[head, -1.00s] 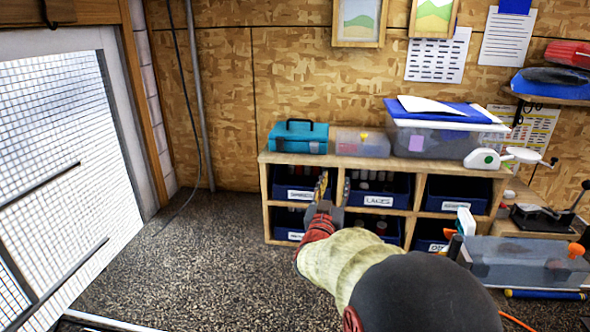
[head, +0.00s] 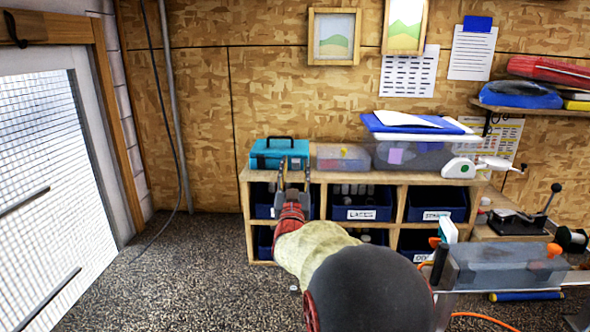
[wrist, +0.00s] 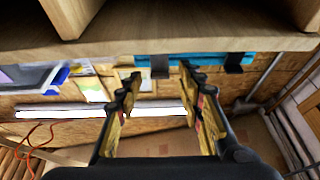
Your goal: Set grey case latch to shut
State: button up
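A grey, see-through case (head: 500,266) stands on the low bench at the right in the head view. An orange latch (head: 553,250) is at its right end, and another orange piece (head: 434,242) is at its left end. I cannot tell whether either latch is open or shut. My gripper (head: 293,170) is well left of this case, in front of the teal case on the shelf. In the wrist view my gripper (wrist: 158,88) is open, with nothing between its fingers.
The teal case (head: 281,153) sits on the wooden shelf unit (head: 345,178) beside a small clear box (head: 343,158) and a blue-lidded bin (head: 415,155). Dark fittings of the teal case (wrist: 160,66) show close in the wrist view. Open floor lies to the left.

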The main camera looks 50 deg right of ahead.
jog(key=shift+w+d, duration=0.1)
jog(key=shift+c, duration=0.9)
jog(key=c, duration=0.7)
grip_shut()
